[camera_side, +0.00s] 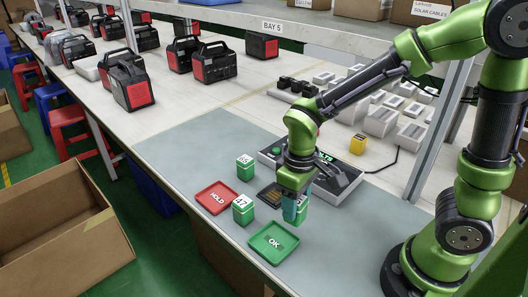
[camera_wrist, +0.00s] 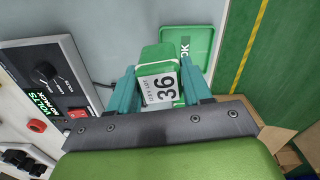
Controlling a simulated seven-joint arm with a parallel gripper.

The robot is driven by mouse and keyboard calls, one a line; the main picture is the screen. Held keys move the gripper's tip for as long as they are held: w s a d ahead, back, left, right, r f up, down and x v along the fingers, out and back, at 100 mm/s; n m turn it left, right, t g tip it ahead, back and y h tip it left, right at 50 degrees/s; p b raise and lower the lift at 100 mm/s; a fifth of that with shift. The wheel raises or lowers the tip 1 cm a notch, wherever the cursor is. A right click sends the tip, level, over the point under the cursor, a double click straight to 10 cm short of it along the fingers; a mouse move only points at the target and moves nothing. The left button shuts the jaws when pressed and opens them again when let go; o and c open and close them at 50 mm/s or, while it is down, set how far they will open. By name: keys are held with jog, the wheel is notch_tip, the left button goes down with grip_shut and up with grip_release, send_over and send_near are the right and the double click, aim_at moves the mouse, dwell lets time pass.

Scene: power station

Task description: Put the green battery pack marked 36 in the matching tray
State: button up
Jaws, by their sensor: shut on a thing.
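The green battery pack (camera_wrist: 160,81) has a white label reading 36 in the wrist view. My gripper (camera_wrist: 161,88) is shut on it, one teal finger on each side. In the side view my gripper (camera_side: 291,210) points down beside the tester, and the pack (camera_side: 303,213) is partly hidden by a finger. I cannot tell whether the pack touches the mat. The green tray marked OK (camera_side: 273,243) lies empty to its lower left, and also shows behind the pack in the wrist view (camera_wrist: 204,42). The red tray marked HOLD (camera_side: 217,197) lies farther left, empty.
A green pack marked 47 (camera_side: 242,210) stands between the trays. Another green pack (camera_side: 245,168) stands farther back, its number unclear. A tester (camera_side: 340,176) with a VOLTS display and a dark square plate (camera_side: 269,194) are close to my gripper. The grey mat is clear at left.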

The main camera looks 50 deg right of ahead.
jog(key=w+a+r+m, duration=0.1)
jog(key=w+a+r, duration=0.1)
jog(key=a, duration=0.3)
jog(key=shift+m, duration=0.3)
jog(key=f, duration=0.8)
jog(key=shift+d, duration=0.3)
jog(key=shift+f, duration=0.1)
jog(key=shift+f, duration=0.1)
jog(key=o, duration=1.3)
